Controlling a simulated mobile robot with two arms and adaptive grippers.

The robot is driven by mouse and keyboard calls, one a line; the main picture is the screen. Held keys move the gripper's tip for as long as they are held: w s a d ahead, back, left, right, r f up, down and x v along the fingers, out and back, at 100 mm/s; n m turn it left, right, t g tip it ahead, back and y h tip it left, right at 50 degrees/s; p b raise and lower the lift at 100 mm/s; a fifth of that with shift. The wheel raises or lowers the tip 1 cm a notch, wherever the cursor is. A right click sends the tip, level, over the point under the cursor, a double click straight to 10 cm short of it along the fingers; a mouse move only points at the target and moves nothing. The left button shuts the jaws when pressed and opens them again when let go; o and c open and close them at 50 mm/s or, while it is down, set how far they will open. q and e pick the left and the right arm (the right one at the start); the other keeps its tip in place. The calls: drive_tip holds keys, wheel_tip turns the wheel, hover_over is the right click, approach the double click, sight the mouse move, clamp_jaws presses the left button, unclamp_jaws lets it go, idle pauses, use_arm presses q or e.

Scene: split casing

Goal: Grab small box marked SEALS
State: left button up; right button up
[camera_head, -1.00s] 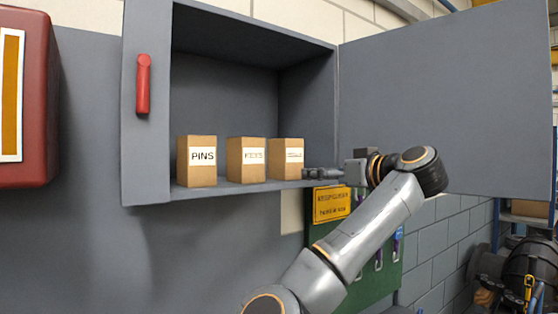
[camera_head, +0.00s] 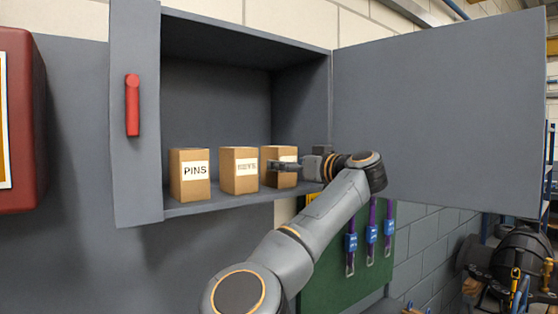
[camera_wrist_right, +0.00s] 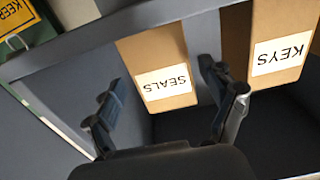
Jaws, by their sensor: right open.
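The SEALS box (camera_wrist_right: 160,68) is a small brown carton with a white label, and it shows upside down between my right gripper's fingers in the right wrist view. In the head view it is the rightmost box (camera_head: 277,180) on the cabinet shelf, its label partly hidden by my gripper. My right gripper (camera_wrist_right: 163,76) is open with a finger on either side of the box in that picture; I cannot tell whether they touch it. In the head view the right gripper (camera_head: 280,165) reaches in from the right at the box's front. My left gripper is not in view.
The KEYS box (camera_wrist_right: 280,45) stands close beside the SEALS box, with the PINS box (camera_head: 190,177) farther left. The grey cabinet (camera_head: 137,180) has its door (camera_head: 440,110) swung open to the right. A red case (camera_head: 20,120) is on the wall at left.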

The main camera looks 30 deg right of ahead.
drive_tip(key=w+p, duration=0.1)
drive_tip(key=w+a+p, duration=0.1)
drive_tip(key=w, duration=0.1)
drive_tip(key=shift+w+r, duration=0.15)
drive_tip(key=shift+r, duration=0.05)
drive_tip(key=shift+w+d+f, duration=0.1)
drive_tip(key=shift+w+f, duration=0.05)
drive_tip(key=shift+w, duration=0.15)
drive_tip(key=c, duration=1.4)
drive_tip(key=shift+c, duration=0.5)
